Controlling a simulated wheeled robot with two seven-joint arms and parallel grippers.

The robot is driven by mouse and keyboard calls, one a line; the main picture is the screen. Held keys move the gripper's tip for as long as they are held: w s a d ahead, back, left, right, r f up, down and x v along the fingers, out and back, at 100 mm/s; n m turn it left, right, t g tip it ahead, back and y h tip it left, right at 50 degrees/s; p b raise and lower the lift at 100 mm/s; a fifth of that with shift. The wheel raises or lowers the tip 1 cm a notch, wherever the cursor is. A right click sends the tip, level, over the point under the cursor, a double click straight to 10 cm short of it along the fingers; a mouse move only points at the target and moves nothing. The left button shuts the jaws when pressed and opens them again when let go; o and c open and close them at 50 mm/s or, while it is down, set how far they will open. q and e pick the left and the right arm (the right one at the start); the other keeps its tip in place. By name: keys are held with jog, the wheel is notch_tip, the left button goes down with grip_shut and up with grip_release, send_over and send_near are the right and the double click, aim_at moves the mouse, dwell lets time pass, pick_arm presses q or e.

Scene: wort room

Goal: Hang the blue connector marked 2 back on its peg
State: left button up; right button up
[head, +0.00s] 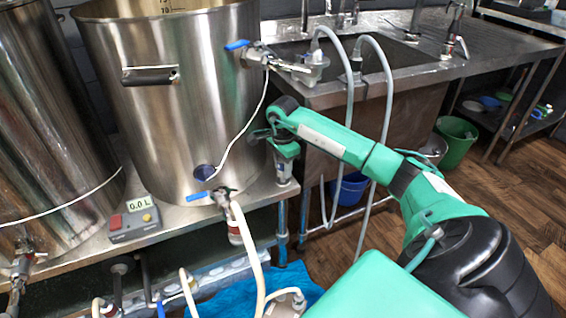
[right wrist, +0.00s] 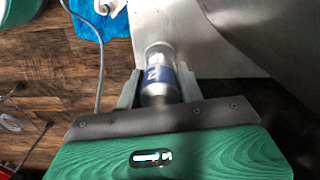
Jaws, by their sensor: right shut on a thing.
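My right gripper (head: 284,146) is in the head view, beside the right side of the big steel kettle and over the steel bench's right end. It is shut on the metal connector (head: 284,168), which points downward. In the right wrist view the connector (right wrist: 158,62) sits between the two fingers of the gripper (right wrist: 159,84). It has a blue band with a 2 and a clear or shiny end. I cannot make out an empty peg for it in either view. My left gripper is not in view.
The kettle (head: 180,110) has a lower valve (head: 222,194) with a hose joined to it. A control box (head: 134,222) reads 0.0 L. Grey hoses (head: 348,85) hang over the sink edge. Connectors and hoses (head: 185,275) are under the bench, near a blue cloth (head: 215,293).

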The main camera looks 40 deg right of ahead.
jog(key=shift+f+b, duration=0.75)
jog(key=shift+f, duration=0.55)
jog(key=o, duration=1.2)
